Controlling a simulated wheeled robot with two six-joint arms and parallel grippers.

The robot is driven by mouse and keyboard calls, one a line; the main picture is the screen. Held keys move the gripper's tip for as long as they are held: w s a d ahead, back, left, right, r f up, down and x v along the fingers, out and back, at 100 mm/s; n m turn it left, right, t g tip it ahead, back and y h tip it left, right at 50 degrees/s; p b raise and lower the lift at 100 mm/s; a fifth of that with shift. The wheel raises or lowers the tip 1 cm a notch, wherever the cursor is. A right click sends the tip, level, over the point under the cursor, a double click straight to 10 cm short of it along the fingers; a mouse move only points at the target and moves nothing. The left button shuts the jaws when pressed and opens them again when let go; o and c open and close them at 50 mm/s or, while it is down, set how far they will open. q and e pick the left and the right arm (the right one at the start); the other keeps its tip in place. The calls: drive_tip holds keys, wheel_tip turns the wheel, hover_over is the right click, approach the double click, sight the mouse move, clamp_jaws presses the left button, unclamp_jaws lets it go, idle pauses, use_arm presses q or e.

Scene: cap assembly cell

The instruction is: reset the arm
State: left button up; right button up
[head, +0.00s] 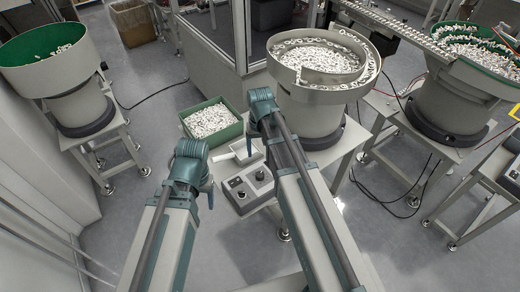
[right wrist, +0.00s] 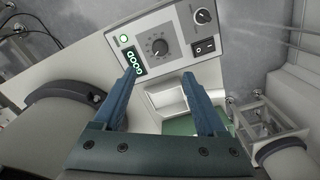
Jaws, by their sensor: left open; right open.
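My left gripper (head: 192,165) is at the end of the left arm, left of the grey control box and in front of the green bin. Its fingers are mostly hidden by the wrist. My right gripper (head: 262,108) is between the green bin and the middle bowl feeder, with its fingers hidden in the head view. In the right wrist view my right gripper (right wrist: 160,78) is open, with two blue fingers apart and nothing between them. Beyond its tips is the control box (right wrist: 168,45) with knobs, a switch and a lit green display.
The green bin (head: 187,127) holds many small white parts. A pale scoop-like tray (head: 248,153) lies beside the control box (head: 236,197). Bowl feeders stand at left (head: 75,107), middle (head: 312,110) and right (head: 450,100). Grey floor is open at lower right, with cables.

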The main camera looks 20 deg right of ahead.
drive_tip(key=shift+r, duration=0.1)
drive_tip(key=s+a+n, duration=0.2)
drive_tip(key=s+a, duration=0.3)
drive_tip(key=s, duration=0.2)
drive_tip(key=s+a+n+h, duration=0.1)
drive_tip(key=s+a+n, duration=0.2)
drive_tip(key=s+a, duration=0.2)
drive_tip(key=s, duration=0.3)
drive_tip(key=shift+a, duration=0.15)
drive_tip(key=shift+r, duration=0.1)
idle(3.4)
